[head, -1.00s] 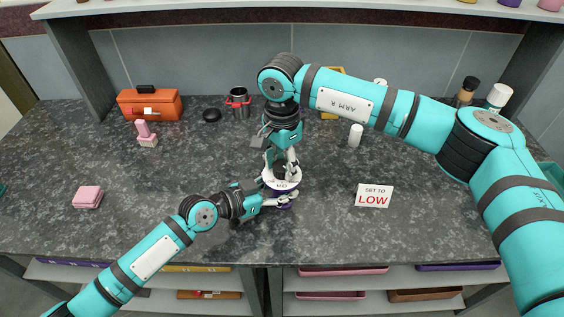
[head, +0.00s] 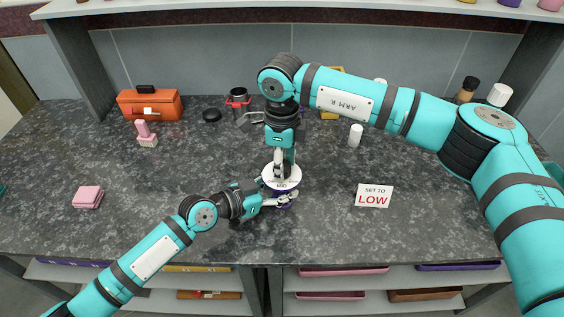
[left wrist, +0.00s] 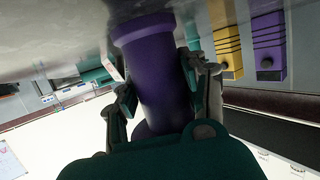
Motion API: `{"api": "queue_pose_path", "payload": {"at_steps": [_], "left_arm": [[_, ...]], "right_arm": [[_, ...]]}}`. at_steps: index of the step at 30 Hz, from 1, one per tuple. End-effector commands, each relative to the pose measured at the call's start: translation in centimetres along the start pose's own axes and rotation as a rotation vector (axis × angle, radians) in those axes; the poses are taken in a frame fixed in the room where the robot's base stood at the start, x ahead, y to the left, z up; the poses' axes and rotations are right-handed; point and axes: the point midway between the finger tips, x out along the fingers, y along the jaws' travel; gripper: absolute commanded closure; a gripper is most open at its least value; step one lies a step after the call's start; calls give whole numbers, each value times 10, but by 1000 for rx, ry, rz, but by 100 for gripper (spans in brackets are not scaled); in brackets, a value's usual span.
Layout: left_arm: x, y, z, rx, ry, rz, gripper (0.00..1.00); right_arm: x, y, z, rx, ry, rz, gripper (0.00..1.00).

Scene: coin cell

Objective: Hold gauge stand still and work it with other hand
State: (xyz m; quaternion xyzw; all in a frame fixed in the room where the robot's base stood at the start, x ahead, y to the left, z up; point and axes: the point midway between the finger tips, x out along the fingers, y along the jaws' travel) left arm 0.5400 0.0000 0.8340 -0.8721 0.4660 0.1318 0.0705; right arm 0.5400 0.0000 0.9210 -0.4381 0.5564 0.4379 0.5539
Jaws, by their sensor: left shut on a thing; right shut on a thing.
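The gauge stand (head: 283,194) is purple with a white round dial top (head: 283,183) marked MID, and stands on the counter. My left gripper (head: 284,201) is shut on its purple body from the left; the purple column (left wrist: 160,85) shows between the fingers in the left wrist view. My right gripper (head: 281,166) comes down from above and is shut on the top of the stand; its fingers hide part of the dial and what exactly they grip. A white sign (head: 374,196) reading SET TO LOW stands to the right of the stand.
An orange toolbox (head: 150,106), a pink brush (head: 146,134) and a pink block (head: 88,196) are on the left of the dark counter (head: 130,220). A red-and-black item (head: 238,103) and a white cylinder (head: 355,135) stand farther back. The counter's front is mostly clear.

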Motion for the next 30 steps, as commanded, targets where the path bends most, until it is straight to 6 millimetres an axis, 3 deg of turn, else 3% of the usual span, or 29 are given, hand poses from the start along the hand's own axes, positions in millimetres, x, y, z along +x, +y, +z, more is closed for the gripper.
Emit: {"api": "queue_pose_path", "payload": {"at_steps": [18, 30], "left_arm": [[0, 0, 0, -2, -1, 1, 99], [0, 1, 1, -2, -1, 2, 99]], "right_arm": [[-1, 0, 1, 548, -4, 0, 93], [-1, -1, 1, 732, -4, 0, 93]]}}
